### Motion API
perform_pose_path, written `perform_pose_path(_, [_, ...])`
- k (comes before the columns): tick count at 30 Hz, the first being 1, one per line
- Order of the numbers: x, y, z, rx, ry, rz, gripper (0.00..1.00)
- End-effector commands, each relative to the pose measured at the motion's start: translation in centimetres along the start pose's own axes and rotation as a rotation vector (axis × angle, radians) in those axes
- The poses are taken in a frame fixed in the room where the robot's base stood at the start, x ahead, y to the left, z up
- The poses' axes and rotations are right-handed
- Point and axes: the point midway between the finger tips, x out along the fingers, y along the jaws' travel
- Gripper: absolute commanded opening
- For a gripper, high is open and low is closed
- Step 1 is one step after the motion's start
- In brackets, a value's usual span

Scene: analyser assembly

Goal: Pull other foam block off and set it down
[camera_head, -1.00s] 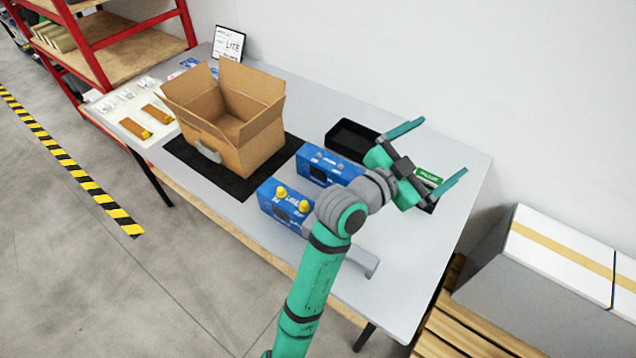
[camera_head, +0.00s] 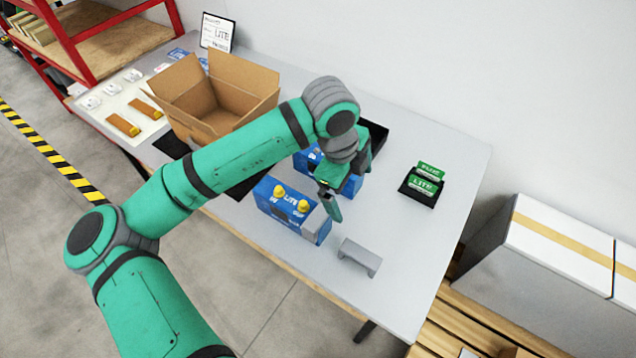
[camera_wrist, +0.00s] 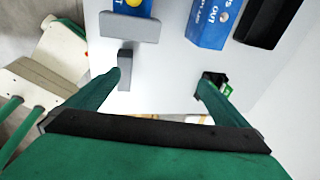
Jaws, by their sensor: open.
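A blue analyser box with yellow knobs (camera_head: 285,206) lies near the front of the table. A grey foam block (camera_head: 313,224) caps its right end. It also shows in the wrist view (camera_wrist: 130,28). Another grey foam block (camera_head: 360,257) lies apart on the table to the right and shows near my left finger in the wrist view (camera_wrist: 125,62). My gripper (camera_head: 328,192) is open and empty, behind and above the capped end. In the wrist view both fingers (camera_wrist: 160,78) are spread with bare tabletop between them.
A second blue box (camera_head: 345,184) stands behind, partly hidden by my arm. A black tray (camera_head: 377,135) is behind it. A black holder with green cards (camera_head: 424,184) is at the right. An open carton (camera_head: 215,95) stands left.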

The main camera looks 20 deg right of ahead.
Motion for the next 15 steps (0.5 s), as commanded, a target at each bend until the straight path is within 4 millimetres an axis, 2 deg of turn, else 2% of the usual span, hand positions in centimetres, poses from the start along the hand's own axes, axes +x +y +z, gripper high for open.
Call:
perform_pose_path(1, [-0.5, 1.1, 1.3, 0.006, -0.041, 0.048, 1.0])
perform_pose_path(3, [-1.0, 2.5, 2.6, 0.014, -0.08, 0.104, 1.0])
perform_pose_path(6, [-1.6, 3.8, 3.9, 0.019, -0.116, 0.16, 1.0])
perform_pose_path(11, [-1.8, 4.8, 4.8, 0.021, -0.138, 0.198, 1.0])
perform_pose_path(15, [-0.6, 5.2, 5.1, 0.019, -0.138, 0.201, 1.0])
